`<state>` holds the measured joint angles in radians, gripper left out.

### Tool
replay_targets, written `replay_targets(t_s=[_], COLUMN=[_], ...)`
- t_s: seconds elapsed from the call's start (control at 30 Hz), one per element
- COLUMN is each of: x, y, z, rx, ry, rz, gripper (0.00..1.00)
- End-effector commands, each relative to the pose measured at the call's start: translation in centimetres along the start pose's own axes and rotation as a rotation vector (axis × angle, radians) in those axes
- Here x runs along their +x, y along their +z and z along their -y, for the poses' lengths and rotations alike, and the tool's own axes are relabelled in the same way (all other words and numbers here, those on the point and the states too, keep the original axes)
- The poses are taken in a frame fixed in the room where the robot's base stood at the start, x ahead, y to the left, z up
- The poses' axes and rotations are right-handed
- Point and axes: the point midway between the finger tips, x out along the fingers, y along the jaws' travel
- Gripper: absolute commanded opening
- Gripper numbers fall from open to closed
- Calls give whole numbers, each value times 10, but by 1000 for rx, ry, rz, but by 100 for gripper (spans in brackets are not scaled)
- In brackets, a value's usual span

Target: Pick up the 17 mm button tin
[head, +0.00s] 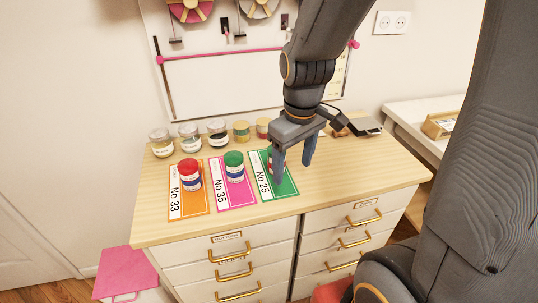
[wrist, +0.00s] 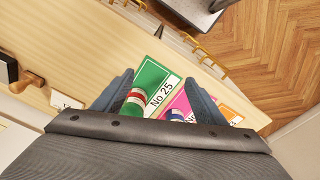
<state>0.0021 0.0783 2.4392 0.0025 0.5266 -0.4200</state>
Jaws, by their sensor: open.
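My gripper (head: 293,172) is open above the green No 25 card (head: 286,189), its fingers pointing down. In the wrist view, a red and white tin (wrist: 136,98) shows between the fingers, close to the left one. In the head view, the fingers hide most of this tin. A tin with a red lid (head: 190,173) stands on the orange No 33 card, and a tin with a green lid (head: 234,166) stands on the pink No 35 card. I cannot read a 17 mm size on any tin.
Several small jars (head: 190,137) stand in a row along the back of the wooden top (head: 340,184). A dark device (head: 360,126) and small wooden items lie at the back right. The front right of the top is clear. Drawers with brass handles (head: 238,296) are below.

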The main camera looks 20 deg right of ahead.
Motion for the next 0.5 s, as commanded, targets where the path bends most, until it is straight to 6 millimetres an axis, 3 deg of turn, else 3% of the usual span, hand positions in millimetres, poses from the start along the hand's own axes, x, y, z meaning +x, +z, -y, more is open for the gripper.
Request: replay_targets(t_s=[0.2,0.5], x=[1,-4], y=[-50,-102], z=[-21,-43], rx=[-557,-1237], ry=[-23,-73], rz=[27,45], gripper=[65,65])
